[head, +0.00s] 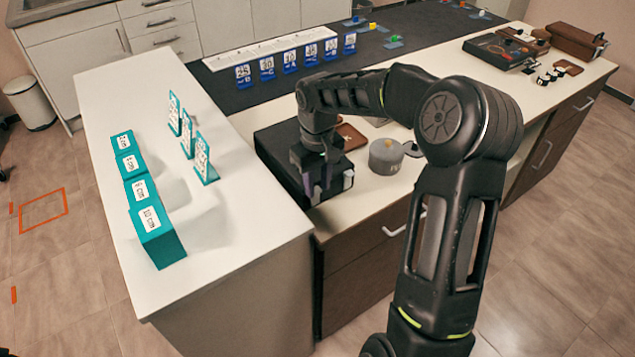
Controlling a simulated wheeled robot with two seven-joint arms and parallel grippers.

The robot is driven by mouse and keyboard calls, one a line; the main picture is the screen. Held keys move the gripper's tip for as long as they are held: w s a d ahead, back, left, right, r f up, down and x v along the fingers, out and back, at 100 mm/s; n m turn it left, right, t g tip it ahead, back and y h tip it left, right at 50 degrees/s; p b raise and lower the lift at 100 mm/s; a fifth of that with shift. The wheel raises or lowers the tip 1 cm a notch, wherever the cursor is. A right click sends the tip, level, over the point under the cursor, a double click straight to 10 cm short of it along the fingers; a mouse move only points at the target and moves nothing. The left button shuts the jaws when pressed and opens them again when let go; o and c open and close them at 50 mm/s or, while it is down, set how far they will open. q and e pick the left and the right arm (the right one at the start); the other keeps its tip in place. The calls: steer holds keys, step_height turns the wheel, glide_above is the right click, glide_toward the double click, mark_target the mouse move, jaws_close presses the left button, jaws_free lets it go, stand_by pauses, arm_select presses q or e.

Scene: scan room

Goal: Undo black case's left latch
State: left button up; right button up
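The black case (274,151) lies closed on the counter, just right of the white table section. My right gripper (321,183) points down at the case's front edge and covers much of that side. Small pale pieces show beside the fingers at the front edge; I cannot tell which are latches and which are gripper parts. The left latch cannot be made out clearly, nor whether the fingers touch it. The finger gap is too small and dark to read. My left gripper is not in view.
A grey round container (385,157) and a brown tray (349,137) stand close right of the case. Teal blocks (153,222) and teal sign holders (205,160) stand on the white table at left. Blue numbered stands (290,62) line the dark mat behind.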

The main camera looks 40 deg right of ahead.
jaws_close()
stand_by(0.3)
steer(key=s+f+t+b, duration=0.1)
steer(key=t+b, duration=0.1)
steer(key=b, duration=0.2)
steer(key=s+f+t+b, duration=0.1)
steer(key=t+b, duration=0.1)
steer(key=b, duration=0.3)
steer(key=s+f+t+b, duration=0.1)
steer(key=s+b, duration=0.1)
steer(key=b, duration=0.3)
steer(key=shift+t, duration=0.4)
steer(key=s+f+t+b, duration=0.1)
steer(key=t+b, duration=0.1)
steer(key=b, duration=0.5)
steer(key=s+f+t+b, duration=0.1)
steer(key=t+b, duration=0.2)
steer(key=b, duration=0.4)
steer(key=shift+s+b, duration=0.2)
steer(key=shift+b, duration=0.2)
steer(key=shift+r+b, duration=0.1)
steer(key=shift+b, duration=0.3)
steer(key=shift+o, duration=1.8)
jaws_free()
